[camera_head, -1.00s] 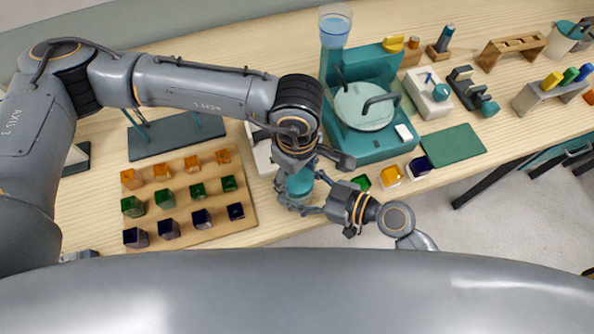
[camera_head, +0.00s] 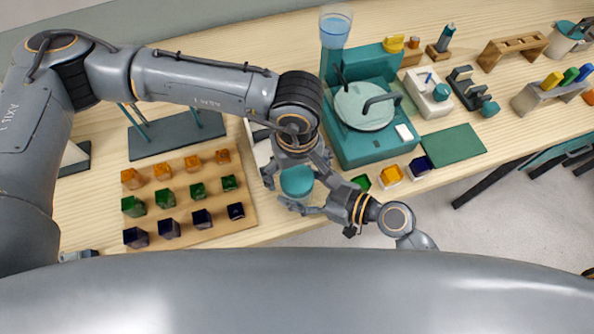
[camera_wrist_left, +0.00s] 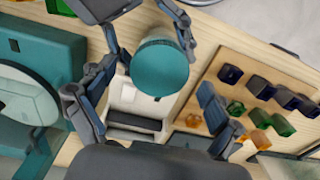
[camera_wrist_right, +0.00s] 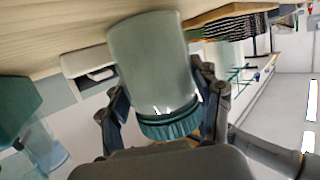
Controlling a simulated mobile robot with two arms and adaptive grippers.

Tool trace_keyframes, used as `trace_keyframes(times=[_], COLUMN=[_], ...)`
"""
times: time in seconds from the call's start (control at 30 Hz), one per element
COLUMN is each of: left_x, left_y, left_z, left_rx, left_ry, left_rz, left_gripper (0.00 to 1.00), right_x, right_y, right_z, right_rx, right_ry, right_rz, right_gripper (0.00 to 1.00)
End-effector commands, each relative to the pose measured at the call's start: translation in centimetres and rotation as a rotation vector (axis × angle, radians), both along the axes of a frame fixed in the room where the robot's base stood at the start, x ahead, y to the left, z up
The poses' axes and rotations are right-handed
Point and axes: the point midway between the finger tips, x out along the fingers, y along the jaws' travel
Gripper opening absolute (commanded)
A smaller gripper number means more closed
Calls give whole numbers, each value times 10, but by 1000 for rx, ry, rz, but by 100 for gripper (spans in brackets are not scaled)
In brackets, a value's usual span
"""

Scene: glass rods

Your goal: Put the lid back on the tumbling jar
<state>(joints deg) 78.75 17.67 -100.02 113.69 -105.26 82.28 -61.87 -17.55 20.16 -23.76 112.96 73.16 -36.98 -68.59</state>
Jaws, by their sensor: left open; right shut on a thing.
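The tumbling jar (camera_wrist_right: 150,60) is a pale, translucent cylinder in the right wrist view. Its teal ribbed lid (camera_wrist_right: 170,127) sits across the jar's end; I cannot tell how tightly it is seated. My right gripper (camera_wrist_right: 162,95) is shut on the jar, with fingers on both sides near the lid. The lid's flat top (camera_wrist_left: 160,68) faces the left wrist camera and also shows in the head view (camera_head: 297,180). My left gripper (camera_head: 296,170) is open over the lid, fingers spread and apart from it in the left wrist view. Jar mostly hidden in the head view.
A wooden board (camera_head: 235,222) with several coloured cubes lies left of the jar. A white device (camera_head: 262,152) is close behind it. A teal machine (camera_head: 370,150) with a round plate stands right, with loose cubes before it. The table's front edge is close.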

Motion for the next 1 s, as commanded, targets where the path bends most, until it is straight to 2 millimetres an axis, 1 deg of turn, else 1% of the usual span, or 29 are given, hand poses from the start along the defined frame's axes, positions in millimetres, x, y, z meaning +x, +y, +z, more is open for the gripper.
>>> trace_keyframes(times=[0.17,0.4,0.5,0.6,0.7,1.0], left_x=[1,1,1,0,0,0], left_y=[-1,0,0,0,0,0], left_z=[31,82,98,108,114,115], left_rx=[-3,-2,-2,-1,-1,0], left_ry=[-5,-6,-5,-4,-3,-2], left_rz=[-1,0,0,0,-1,-1], left_gripper=[91,91,91,91,91,91], right_x=[-1,-1,-1,-1,-1,-1], right_y=[-1,0,0,0,0,0], right_z=[-2,-2,-2,-2,-2,-2], right_rx=[-4,-4,-4,-4,-4,-4], right_ry=[3,3,3,3,3,3], right_rz=[1,1,1,1,2,2], right_gripper=[0,0,0,0,0,0])
